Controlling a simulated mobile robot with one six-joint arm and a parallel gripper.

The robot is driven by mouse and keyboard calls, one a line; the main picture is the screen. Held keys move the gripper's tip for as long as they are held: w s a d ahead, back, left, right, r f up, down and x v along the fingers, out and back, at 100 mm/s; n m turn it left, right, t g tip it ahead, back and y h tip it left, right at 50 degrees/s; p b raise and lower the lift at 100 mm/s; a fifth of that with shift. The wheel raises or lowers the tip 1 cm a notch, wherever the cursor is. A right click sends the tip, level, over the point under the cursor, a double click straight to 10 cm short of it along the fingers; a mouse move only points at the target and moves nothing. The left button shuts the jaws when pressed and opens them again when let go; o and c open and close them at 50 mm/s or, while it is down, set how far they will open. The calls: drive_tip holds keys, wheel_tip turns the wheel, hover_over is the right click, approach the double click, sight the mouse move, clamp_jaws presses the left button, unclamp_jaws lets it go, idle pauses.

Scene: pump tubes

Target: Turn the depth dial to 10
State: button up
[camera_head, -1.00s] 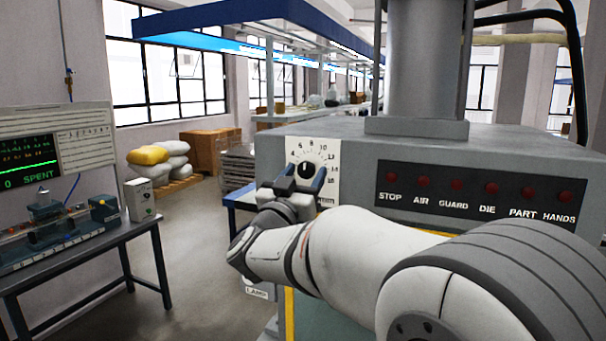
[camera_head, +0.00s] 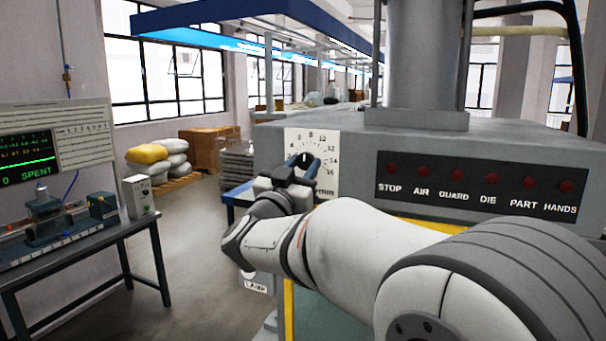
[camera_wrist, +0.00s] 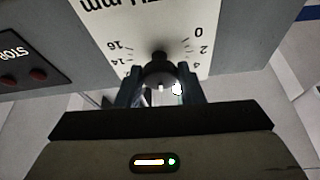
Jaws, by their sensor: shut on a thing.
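The depth dial is a black round knob (camera_head: 304,158) on a white plate (camera_head: 330,138) with a printed number scale, on the front of the grey machine. In the head view, numbers up to 16 run over the top and down the right side. My gripper (camera_head: 302,166) is shut on the knob, one blue-grey finger on each side. In the wrist view the dial is upside down, and the knob (camera_wrist: 157,68) lies between my fingers (camera_wrist: 160,86). A small white mark shows on the knob there. My fingers hide part of the scale, and I cannot tell the exact reading.
To the right of the dial is a black panel (camera_head: 475,206) with red lights labelled STOP, AIR, GUARD, DIE, PART and HANDS. A bench (camera_head: 90,243) with equipment and a screen (camera_head: 38,153) stands at the left. The floor (camera_head: 195,235) between bench and machine is clear.

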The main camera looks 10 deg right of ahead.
drive_tip(key=m+b, duration=0.1)
drive_tip(key=m+g+h+b, duration=0.1)
drive_tip(key=m+b, duration=0.1)
drive_tip(key=m, duration=0.1)
drive_tip(key=shift+w+a+f+b, duration=0.1)
drive_tip(key=shift+f+b, duration=0.15)
drive_tip(key=shift+b, duration=0.1)
drive_tip(key=shift+r+m+g+h+b, duration=0.2)
drive_tip(key=shift+m+g+h+b, duration=0.55)
drive_tip(key=shift+m, duration=0.75)
drive_tip(key=shift+g, duration=0.25)
drive_tip(key=shift+r, duration=0.1)
drive_tip(key=o, duration=1)
drive_tip(key=shift+c, duration=0.2)
drive_tip(key=shift+a, duration=0.1)
drive_tip(key=b+v, duration=0.2)
drive_tip(key=v, duration=0.6)
drive_tip(key=shift+b, duration=0.4)
